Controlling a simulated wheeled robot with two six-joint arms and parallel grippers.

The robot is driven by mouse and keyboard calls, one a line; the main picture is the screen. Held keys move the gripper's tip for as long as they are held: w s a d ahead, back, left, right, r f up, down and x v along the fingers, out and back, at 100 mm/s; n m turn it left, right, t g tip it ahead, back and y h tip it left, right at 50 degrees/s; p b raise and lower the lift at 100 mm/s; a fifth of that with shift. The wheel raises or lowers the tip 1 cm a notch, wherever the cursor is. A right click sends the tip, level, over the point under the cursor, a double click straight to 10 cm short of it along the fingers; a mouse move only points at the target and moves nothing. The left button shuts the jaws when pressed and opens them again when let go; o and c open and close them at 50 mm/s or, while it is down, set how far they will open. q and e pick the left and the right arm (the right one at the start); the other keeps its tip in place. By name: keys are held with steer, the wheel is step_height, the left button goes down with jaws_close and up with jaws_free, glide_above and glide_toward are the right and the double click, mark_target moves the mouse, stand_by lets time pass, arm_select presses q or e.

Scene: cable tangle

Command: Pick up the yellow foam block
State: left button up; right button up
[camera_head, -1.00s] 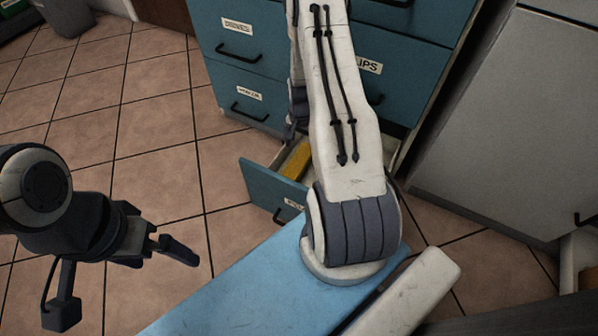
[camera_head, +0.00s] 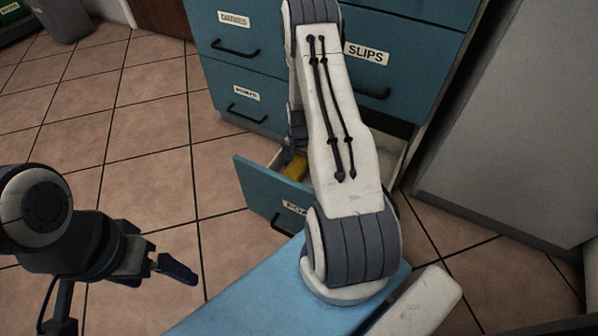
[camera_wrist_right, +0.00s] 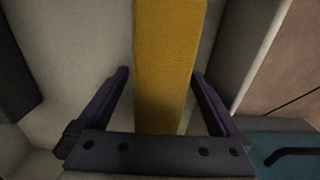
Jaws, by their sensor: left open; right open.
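The yellow foam block (camera_head: 296,168) lies in the open bottom drawer (camera_head: 262,190), partly hidden by my right arm in the head view. In the right wrist view the yellow foam block (camera_wrist_right: 169,60) is a long bar running away from the camera. My right gripper (camera_wrist_right: 160,78) is open, with one finger on each side of the block and visible gaps between. It also shows in the head view (camera_head: 290,152) at the drawer, its fingertips mostly hidden. My left gripper (camera_head: 178,268) is open and empty above the floor at the left.
The teal cabinet (camera_head: 225,75) has several labelled drawers, the others shut. The drawer's pale side wall (camera_wrist_right: 255,50) runs close to the right finger. A grey cabinet (camera_head: 500,130) stands at the right. Tiled floor (camera_head: 130,180) is clear at the left.

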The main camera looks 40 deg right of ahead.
steer(key=shift+r, duration=0.1)
steer(key=c, duration=1.4)
steer(key=shift+o, duration=0.2)
steer(key=shift+r, duration=0.1)
